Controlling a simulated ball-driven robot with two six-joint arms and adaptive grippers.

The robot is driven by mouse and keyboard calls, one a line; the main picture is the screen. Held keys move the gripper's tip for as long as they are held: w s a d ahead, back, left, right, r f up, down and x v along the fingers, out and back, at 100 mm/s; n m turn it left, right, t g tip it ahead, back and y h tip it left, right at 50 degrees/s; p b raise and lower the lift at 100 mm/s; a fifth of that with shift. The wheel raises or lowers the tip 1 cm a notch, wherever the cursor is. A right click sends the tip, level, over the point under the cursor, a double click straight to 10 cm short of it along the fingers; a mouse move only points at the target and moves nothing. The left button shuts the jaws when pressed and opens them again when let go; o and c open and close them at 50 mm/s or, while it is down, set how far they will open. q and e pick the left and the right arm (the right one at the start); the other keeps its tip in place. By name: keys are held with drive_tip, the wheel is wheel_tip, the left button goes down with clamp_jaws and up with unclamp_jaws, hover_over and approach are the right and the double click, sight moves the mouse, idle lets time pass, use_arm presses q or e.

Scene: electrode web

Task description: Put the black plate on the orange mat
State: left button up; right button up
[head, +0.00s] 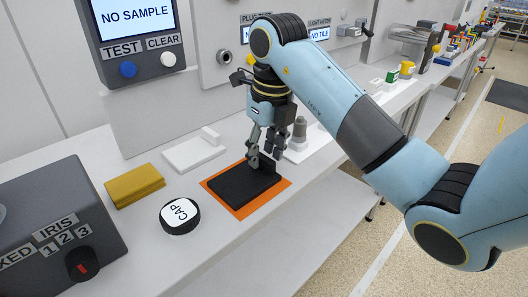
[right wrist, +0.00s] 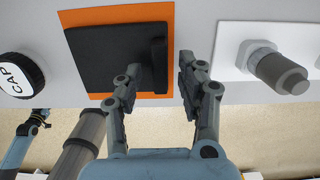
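The black plate (head: 236,186) lies flat on the orange mat (head: 258,204), with orange showing around its edges. The plate has a raised upright part (right wrist: 159,48) along its right side. The right wrist view also shows the plate (right wrist: 108,56) and the mat (right wrist: 92,16). My right gripper (head: 263,163) is low over the plate's right side. In the right wrist view its fingers (right wrist: 168,72) are apart, one on each side of the raised part, with a gap visible on the right. My left gripper is not seen in the head view; only a small unclear arm end shows at the right wrist view's lower left.
A round CAP piece (head: 180,215) and a gold block (head: 134,186) stand left of the mat. A white plate with a raised tab (head: 195,152) lies behind it. A white base with a grey cylinder (head: 299,130) stands to the right. The bench's front edge is close to the mat.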

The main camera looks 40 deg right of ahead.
wheel_tip(320, 180, up, 3)
drive_tip(key=shift+s+r+p, duration=0.1)
drive_tip(key=shift+s+p, duration=0.05)
drive_tip(key=shift+p, duration=0.4)
wheel_tip(320, 180, up, 8)
drive_tip(key=s+p, duration=0.1)
drive_tip(key=p, duration=0.7)
